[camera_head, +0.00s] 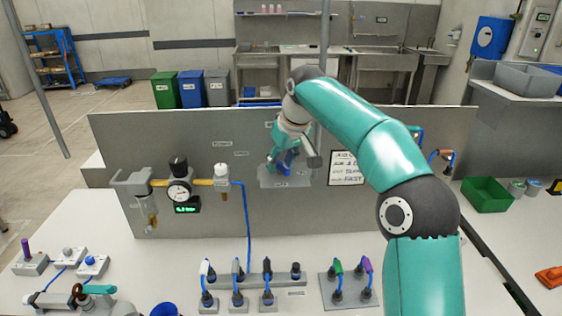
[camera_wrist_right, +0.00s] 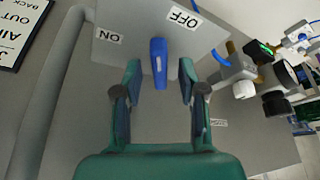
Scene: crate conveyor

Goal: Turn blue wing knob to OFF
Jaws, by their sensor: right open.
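The blue wing knob (camera_wrist_right: 158,64) sits on a light grey plate (camera_wrist_right: 139,18) in the right wrist view. Its wing runs roughly up and down in that picture. On the plate, an ON label (camera_wrist_right: 108,36) is on the left and an OFF label (camera_wrist_right: 185,16) is at upper right. My right gripper (camera_wrist_right: 159,80) is open, with one finger on each side of the knob and a visible gap at both sides. In the head view, my right gripper (camera_head: 281,158) is at the upright panel and partly covers the blue knob (camera_head: 285,166).
The grey panel (camera_head: 120,150) also carries a gauge (camera_head: 178,192), left of the knob, and a white sign (camera_head: 346,168), right of it. Several connectors (camera_head: 237,285) stand on the white table below. A green bin (camera_head: 487,195) is at the right.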

